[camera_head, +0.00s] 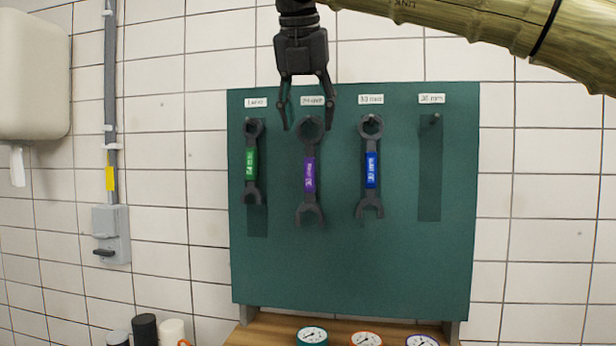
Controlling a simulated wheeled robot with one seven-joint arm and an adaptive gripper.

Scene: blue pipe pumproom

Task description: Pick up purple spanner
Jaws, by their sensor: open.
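The purple spanner (310,175) is dark grey with a purple label band. It hangs upright on the green board (350,260), under the second label from the left, with its ring end up and its forked end down. My gripper (308,126) is open and points down. In the picture its two fingers lie on either side of the spanner's ring end. I cannot tell how far in front of the board the fingers are, or whether they touch the spanner. Nothing is seen held between them.
A green-banded spanner (251,163) hangs to the left and a blue-banded spanner (371,170) to the right. The rightmost peg (435,119) is empty. Below, a wooden shelf (270,328) bears several gauges (312,336). A grey switch box (111,234) is on the tiled wall at left.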

